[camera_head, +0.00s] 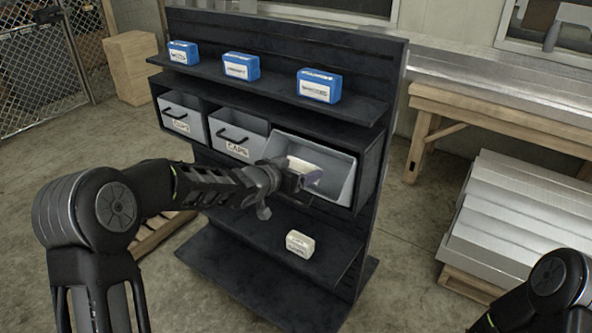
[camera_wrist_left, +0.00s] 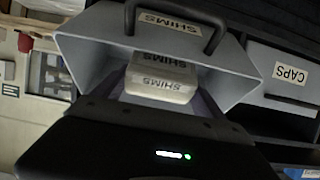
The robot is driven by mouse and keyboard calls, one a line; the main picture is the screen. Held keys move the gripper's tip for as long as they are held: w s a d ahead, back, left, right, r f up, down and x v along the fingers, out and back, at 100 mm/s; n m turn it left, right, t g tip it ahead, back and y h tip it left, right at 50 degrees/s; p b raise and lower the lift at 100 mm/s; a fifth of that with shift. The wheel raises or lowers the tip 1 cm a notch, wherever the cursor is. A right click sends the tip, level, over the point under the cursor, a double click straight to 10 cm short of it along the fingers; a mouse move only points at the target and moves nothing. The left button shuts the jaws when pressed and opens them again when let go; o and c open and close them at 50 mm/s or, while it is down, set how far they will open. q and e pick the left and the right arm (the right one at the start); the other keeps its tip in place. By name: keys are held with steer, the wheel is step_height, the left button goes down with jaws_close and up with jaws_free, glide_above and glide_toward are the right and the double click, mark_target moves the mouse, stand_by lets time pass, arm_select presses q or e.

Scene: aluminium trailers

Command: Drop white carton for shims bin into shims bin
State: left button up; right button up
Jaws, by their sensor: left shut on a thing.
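The shims bin (camera_head: 341,173) is the right-hand grey bin of the rack's middle row, tilted open. In the left wrist view the bin (camera_wrist_left: 235,86) carries a SHIMS label and a dark handle. My left gripper (camera_head: 302,178) is at the bin's mouth, shut on a white carton (camera_head: 303,165). The carton (camera_wrist_left: 162,78) reads SHIMS in the left wrist view and sits between the fingers, in front of the bin's opening. Whether it touches the bin I cannot tell. My right gripper is out of view.
Another white carton (camera_head: 300,244) stands on the lower shelf (camera_head: 260,232). Beside the shims bin is the CAPS bin (camera_head: 240,136), with another grey bin (camera_head: 183,116) left of it. Several blue boxes (camera_head: 318,86) stand on the top shelf. A wooden bench (camera_head: 480,112) is at right.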

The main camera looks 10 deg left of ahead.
arm_select(q)
steer(key=shift+w+d+f, duration=0.15)
steer(key=shift+w+f, duration=0.15)
steer(key=shift+w, duration=0.05)
steer(key=o, duration=1.4)
steer(key=shift+s, duration=0.1)
steer(key=v, duration=0.7)
steer(key=shift+s+r+b, duration=0.1)
steer(key=shift+s+b, duration=0.2)
steer(key=shift+b, duration=0.05)
steer(key=shift+a, duration=0.2)
